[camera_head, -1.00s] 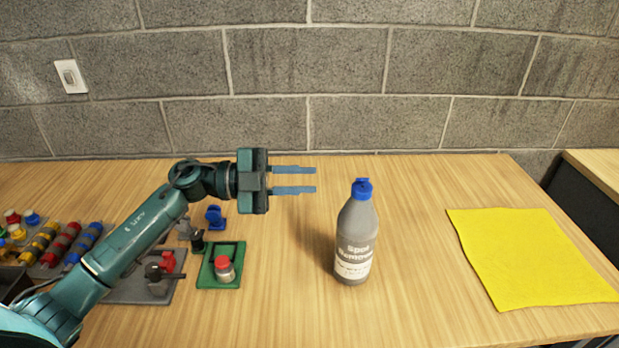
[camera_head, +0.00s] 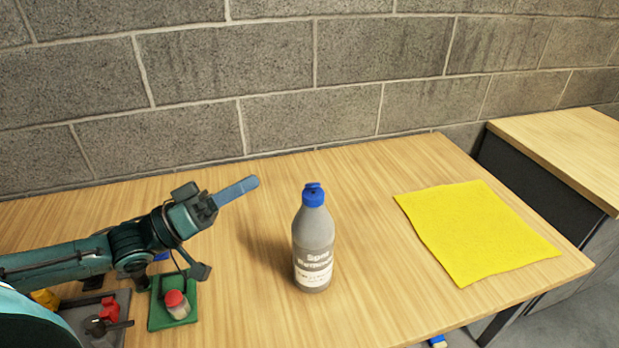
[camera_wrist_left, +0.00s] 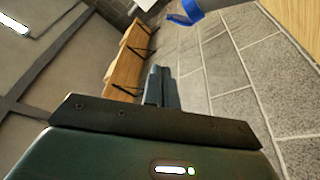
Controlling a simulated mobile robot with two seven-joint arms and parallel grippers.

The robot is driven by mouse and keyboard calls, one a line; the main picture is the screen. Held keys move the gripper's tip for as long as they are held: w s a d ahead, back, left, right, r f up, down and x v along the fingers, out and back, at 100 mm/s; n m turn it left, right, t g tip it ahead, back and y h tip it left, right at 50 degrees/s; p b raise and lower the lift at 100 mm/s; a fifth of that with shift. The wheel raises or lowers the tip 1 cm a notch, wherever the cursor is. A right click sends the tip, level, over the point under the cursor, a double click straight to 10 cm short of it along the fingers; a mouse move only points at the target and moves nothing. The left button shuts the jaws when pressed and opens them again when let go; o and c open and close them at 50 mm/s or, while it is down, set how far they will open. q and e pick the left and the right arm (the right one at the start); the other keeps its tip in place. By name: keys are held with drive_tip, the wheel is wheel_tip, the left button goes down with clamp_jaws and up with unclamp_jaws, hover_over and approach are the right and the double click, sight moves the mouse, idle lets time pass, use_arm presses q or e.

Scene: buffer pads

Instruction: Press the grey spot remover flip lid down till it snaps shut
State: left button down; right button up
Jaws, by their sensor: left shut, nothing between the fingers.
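The grey spot remover bottle (camera_head: 314,246) stands upright on the table in the head view. Its blue cap (camera_head: 313,196) has a small raised piece on top. In the left wrist view the blue cap (camera_wrist_left: 190,12) shows at the top edge, with its flip lid standing away from the cap. Only a little of the grey bottle is in that view. My left gripper (camera_head: 252,182) is shut and empty, left of the cap at about its height in the picture, and apart from it. The closed fingers also show in the left wrist view (camera_wrist_left: 161,85). My right gripper is not in view.
A green pad (camera_head: 158,318) with a red-capped jar (camera_head: 176,304) lies at the lower left, beside a grey tray with small parts. A yellow cloth (camera_head: 475,230) lies at the right. The table around the bottle is clear. A block wall stands behind.

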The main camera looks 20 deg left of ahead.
sight(313, 185)
use_arm(q)
drive_tip(key=w+d, duration=0.1)
drive_tip(key=d, duration=0.1)
drive_tip(key=w+d+p, duration=0.1)
drive_tip(key=w+d, duration=0.1)
drive_tip(key=d, duration=0.1)
drive_tip(key=w+d+p, duration=0.1)
drive_tip(key=w+d, duration=0.1)
drive_tip(key=shift+w+d+r, duration=0.25)
drive_tip(key=shift+d+r, duration=0.1)
drive_tip(key=shift+r, duration=0.05)
drive_tip(key=shift+s+d+f, duration=0.15)
drive_tip(key=shift+s+f, duration=0.2)
drive_tip(key=shift+f, duration=0.35)
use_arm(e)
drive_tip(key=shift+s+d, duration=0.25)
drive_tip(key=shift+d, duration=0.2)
use_arm(q)
drive_tip(key=shift+s+d+f, duration=0.1)
drive_tip(key=shift+m, duration=0.3)
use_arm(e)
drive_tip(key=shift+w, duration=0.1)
use_arm(q)
drive_tip(key=shift+m+b, duration=0.3)
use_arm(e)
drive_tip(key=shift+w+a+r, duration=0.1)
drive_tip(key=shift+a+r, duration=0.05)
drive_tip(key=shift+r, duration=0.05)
